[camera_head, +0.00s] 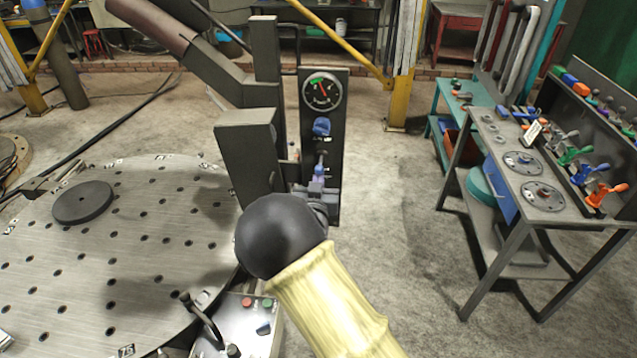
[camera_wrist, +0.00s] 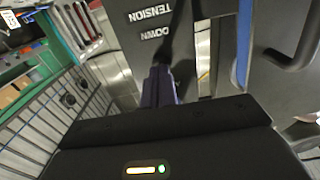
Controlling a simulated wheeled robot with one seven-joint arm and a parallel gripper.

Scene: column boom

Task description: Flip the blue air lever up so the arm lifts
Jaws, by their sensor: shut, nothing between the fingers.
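A dark upright control panel (camera_head: 334,160) stands on the boom column in the middle of the head view. A slim blue lever (camera_head: 319,168) is low on it, just above my gripper; its exact tilt is hard to tell. A rounded blue knob (camera_head: 321,127) sits higher, under a round gauge (camera_head: 321,92). My gripper (camera_head: 317,186) is shut and empty in front of the panel's lower part; I cannot tell whether it touches the lever. In the wrist view my shut fingers (camera_wrist: 159,86) point at the panel, where upside-down "TENSION" and "DOWN" labels show. The lever is not clear there.
A round perforated table (camera_head: 150,240) with a black disc (camera_head: 83,203) fills the left. A small control box (camera_head: 240,325) stands at its front edge. A metal workbench (camera_head: 545,205) with coloured levers is at the right. Bare floor lies between panel and workbench.

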